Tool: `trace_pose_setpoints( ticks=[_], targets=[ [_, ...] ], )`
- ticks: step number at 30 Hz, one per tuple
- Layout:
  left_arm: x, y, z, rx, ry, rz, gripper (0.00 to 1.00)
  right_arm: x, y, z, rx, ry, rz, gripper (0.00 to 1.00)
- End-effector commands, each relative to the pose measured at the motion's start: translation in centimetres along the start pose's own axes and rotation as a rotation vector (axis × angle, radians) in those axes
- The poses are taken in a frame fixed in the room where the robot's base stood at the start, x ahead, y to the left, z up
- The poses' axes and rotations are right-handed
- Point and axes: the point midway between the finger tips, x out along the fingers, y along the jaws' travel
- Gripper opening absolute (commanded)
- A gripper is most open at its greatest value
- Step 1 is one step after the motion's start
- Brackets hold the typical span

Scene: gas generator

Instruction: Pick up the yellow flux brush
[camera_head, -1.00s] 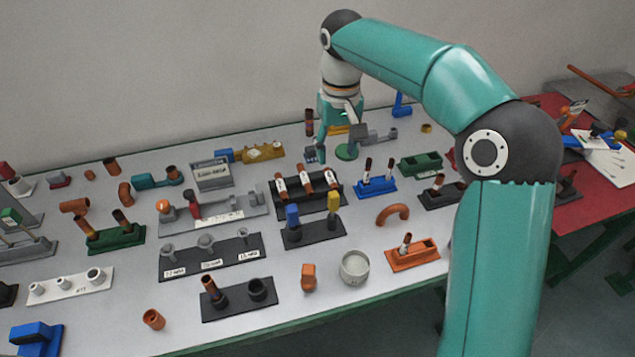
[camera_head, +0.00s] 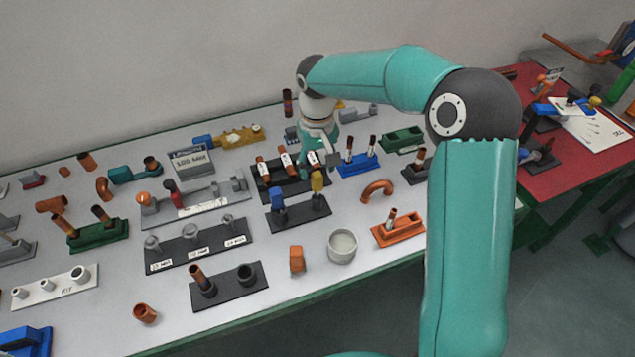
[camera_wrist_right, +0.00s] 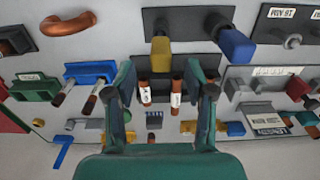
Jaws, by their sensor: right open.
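The yellow flux brush (camera_head: 317,182) stands upright in a black holder (camera_head: 311,212), with a blue-handled brush (camera_head: 278,199) to its left. In the right wrist view, the yellow brush (camera_wrist_right: 161,54) is beyond the fingertips, roughly between them, and the blue brush (camera_wrist_right: 236,45) is to its right. My right gripper (camera_head: 319,160) hangs behind the yellow brush in the head view, over the black rack. In the wrist view its fingers (camera_wrist_right: 158,78) are spread, with nothing held. My left gripper is not in view.
A black rack (camera_wrist_right: 172,62) with several labelled brown tubes (camera_head: 287,163) lies beneath the gripper. A blue holder (camera_head: 357,166) with two brown sticks is at its right.

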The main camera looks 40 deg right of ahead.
Motion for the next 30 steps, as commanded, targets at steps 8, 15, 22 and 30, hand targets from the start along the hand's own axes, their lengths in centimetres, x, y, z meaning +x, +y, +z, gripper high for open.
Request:
trace_pose_setpoints(
  ticks=[8, 15, 22, 30],
  targets=[
    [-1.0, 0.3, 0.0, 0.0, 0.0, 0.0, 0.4, 3.8, -0.1, 0.1, -0.001, -0.005, 0.001, 0.54],
    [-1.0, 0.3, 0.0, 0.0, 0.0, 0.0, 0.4, 4.6, -0.2, 0.0, -0.001, -0.001, 0.0, 0.54],
    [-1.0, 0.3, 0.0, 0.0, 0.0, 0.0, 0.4, 4.5, -0.2, 0.0, -0.002, -0.001, 0.0, 0.31],
    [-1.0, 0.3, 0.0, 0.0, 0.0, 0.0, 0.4, 4.5, -0.2, 0.0, -0.003, -0.001, 0.0, 0.0]
  ],
)
